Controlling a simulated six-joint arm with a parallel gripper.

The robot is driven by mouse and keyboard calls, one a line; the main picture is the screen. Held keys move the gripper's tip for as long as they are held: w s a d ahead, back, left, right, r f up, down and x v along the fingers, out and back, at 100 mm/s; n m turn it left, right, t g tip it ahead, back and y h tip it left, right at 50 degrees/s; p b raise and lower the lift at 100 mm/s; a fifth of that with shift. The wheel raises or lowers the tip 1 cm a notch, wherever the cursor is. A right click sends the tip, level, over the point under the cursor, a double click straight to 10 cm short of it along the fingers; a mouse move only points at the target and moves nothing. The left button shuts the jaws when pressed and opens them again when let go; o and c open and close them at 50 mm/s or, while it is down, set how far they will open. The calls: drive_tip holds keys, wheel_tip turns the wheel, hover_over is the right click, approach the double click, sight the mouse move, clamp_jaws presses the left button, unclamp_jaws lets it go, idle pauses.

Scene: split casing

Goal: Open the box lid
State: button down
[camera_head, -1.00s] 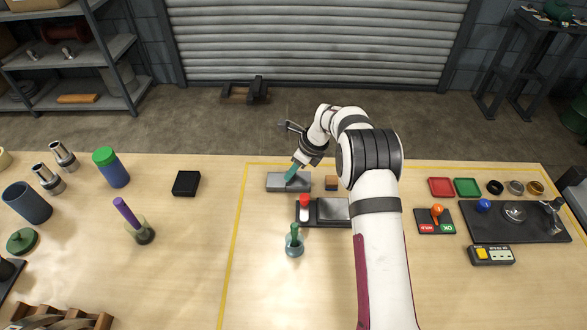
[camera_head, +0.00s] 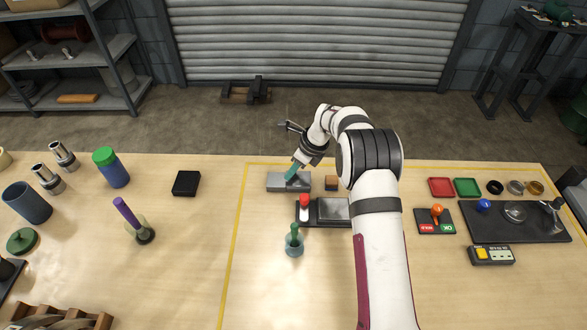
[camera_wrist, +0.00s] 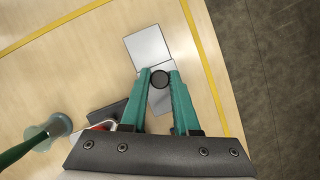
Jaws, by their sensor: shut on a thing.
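The grey box (camera_head: 274,183) lies near the back edge of the table, below my gripper (camera_head: 291,178) in the head view. In the wrist view its flat grey top shows as two pale panels, one beyond the fingertips (camera_wrist: 150,46) and one partly between the fingers. A round black knob (camera_wrist: 160,78) sits between the teal fingertips of my gripper (camera_wrist: 159,76), which are shut on it. The fingers hide part of the box, and I cannot tell whether the lid is raised.
A small brown block (camera_head: 331,183) stands right of the box. A black block (camera_head: 187,183) is at left. The table between it and the box is clear.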

idle(0.5)
drive_tip(key=a, duration=0.6)
drive_tip(key=shift+a, duration=0.1)
drive_tip(key=c, duration=0.6)
unclamp_jaws()
drive_tip(key=shift+c, duration=0.2)
drive_tip(key=shift+r, duration=0.15)
drive_tip(key=v, duration=1.5)
drive_tip(key=shift+d+r, duration=0.25)
drive_tip(key=shift+s, duration=0.1)
